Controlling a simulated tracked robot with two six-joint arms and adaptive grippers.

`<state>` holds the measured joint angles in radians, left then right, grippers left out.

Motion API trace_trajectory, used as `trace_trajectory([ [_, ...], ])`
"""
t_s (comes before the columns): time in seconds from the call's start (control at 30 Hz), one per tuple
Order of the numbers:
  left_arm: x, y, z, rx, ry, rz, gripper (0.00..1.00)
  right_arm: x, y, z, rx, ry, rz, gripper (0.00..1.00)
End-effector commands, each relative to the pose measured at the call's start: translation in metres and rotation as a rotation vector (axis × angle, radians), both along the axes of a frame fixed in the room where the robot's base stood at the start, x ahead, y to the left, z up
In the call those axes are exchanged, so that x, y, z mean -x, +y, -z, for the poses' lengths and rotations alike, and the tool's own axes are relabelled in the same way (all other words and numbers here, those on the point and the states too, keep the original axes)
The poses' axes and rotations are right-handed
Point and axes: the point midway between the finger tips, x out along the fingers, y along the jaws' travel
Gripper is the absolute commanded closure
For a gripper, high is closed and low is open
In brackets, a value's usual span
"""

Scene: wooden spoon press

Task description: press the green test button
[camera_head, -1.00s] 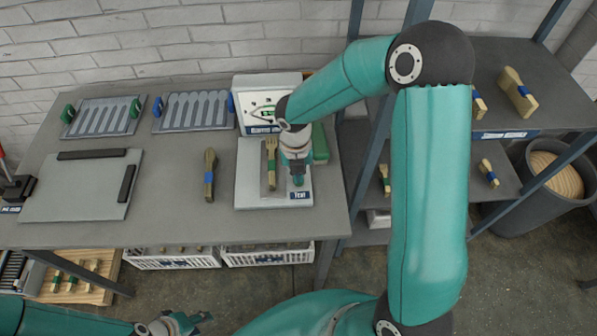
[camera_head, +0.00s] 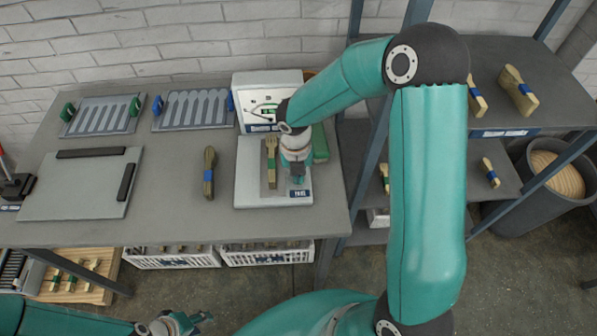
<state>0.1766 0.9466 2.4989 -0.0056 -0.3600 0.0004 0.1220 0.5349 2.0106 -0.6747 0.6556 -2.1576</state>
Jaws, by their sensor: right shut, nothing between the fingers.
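The test device has a pale base plate (camera_head: 250,190) and an upright white box with a dial (camera_head: 265,84) behind it. A spoon bundle with a green band (camera_head: 271,160) lies on the plate. A blue label (camera_head: 301,194) is on the plate's front right corner. My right gripper (camera_head: 297,181) points down, shut and empty, over the plate's right part just behind the label. I cannot make out the green test button; the gripper and wrist cover that spot. Whether the tips touch anything is unclear. My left gripper (camera_head: 199,321) is low at the bottom edge, apart from the table, fingers seemingly spread.
A green block (camera_head: 320,143) stands right beside the plate. A blue-banded spoon bundle (camera_head: 209,172) lies on the table to the left. Slotted trays (camera_head: 103,117) and a grey board (camera_head: 78,190) are further left. A shelf rack (camera_head: 500,75) stands at the right.

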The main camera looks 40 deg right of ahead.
Motion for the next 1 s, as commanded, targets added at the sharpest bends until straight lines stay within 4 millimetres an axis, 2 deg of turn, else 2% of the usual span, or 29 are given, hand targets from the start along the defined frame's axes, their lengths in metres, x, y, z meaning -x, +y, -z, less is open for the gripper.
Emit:
trace_trajectory([
  [0.03,0.000,0.000,-0.007,0.000,0.000,0.000,0.60,0.006,0.001,-0.003,-0.001,0.018,-0.002,1.00],
  [0.27,0.000,0.000,-0.041,0.000,0.000,0.000,0.60,0.003,0.004,-0.043,0.002,0.003,-0.003,1.00],
  [0.33,0.000,0.000,-0.034,0.000,-0.001,0.000,0.60,0.001,0.003,-0.052,0.004,-0.006,0.000,1.00],
  [0.5,0.000,0.000,-0.031,0.000,0.000,0.000,0.60,0.001,0.005,-0.092,0.002,-0.008,0.001,1.00],
  [0.7,0.000,0.000,-0.029,0.000,0.000,0.000,0.60,0.000,0.007,-0.124,0.003,-0.006,-0.001,1.00],
  [0.83,0.000,0.000,-0.029,0.000,0.000,0.000,0.60,0.001,0.008,-0.135,0.003,-0.005,-0.001,1.00],
  [1.0,0.000,0.000,-0.029,0.000,0.000,0.000,0.60,0.001,0.008,-0.139,0.003,-0.004,-0.002,1.00],
])
